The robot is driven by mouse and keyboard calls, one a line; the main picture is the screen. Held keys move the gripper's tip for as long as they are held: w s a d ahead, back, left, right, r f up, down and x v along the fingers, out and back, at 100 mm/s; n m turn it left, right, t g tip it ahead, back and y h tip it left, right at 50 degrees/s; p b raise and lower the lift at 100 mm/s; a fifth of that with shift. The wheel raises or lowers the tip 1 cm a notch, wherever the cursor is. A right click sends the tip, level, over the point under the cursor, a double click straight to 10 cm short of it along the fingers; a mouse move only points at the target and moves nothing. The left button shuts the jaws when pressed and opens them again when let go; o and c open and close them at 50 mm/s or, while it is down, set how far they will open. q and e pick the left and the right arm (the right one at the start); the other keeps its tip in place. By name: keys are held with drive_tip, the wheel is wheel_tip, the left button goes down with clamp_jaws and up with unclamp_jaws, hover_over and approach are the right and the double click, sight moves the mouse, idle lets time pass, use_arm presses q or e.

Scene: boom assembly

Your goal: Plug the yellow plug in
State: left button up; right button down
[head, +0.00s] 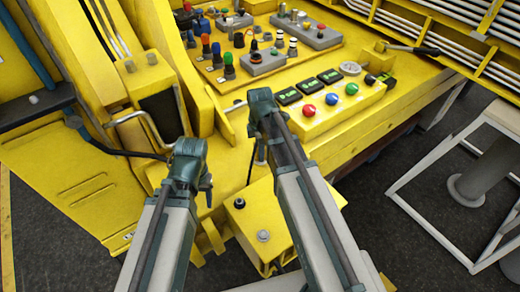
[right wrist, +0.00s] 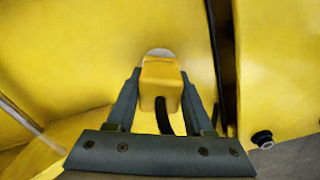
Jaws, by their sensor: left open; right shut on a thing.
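In the right wrist view the yellow plug (right wrist: 161,80) sits between the two fingers of my right gripper (right wrist: 160,88), which is shut on it. A black cable (right wrist: 162,116) comes out of the plug's near end. A pale round fitting (right wrist: 160,53) shows just past the plug's far end, against a yellow panel. I cannot tell whether the plug touches it or is in it. In the head view my right gripper (head: 262,108) is by the yellow console's front face, and the plug is hidden. My left gripper (head: 197,178) is open, lower and left, apart from the console.
The yellow console (head: 226,160) carries several knobs, colored buttons (head: 309,110) and small displays above my right gripper. A yellow box (head: 255,222) stands below. A white stool frame (head: 425,195) is at the right. A dark gap (right wrist: 220,60) lies right of the plug.

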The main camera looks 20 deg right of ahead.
use_arm(q)
drive_tip(key=shift+f+b, duration=0.85)
use_arm(e)
drive_tip(key=shift+f, duration=0.85)
drive_tip(key=shift+c, duration=1)
unclamp_jaws()
use_arm(q)
drive_tip(key=shift+r, duration=0.1)
use_arm(e)
drive_tip(key=shift+r, duration=0.1)
wheel_tip(320, 180, up, 14)
drive_tip(key=p, duration=1.4)
use_arm(q)
wheel_tip(320, 180, up, 14)
drive_tip(key=shift+f, duration=0.2)
use_arm(e)
drive_tip(key=shift+f, duration=0.2)
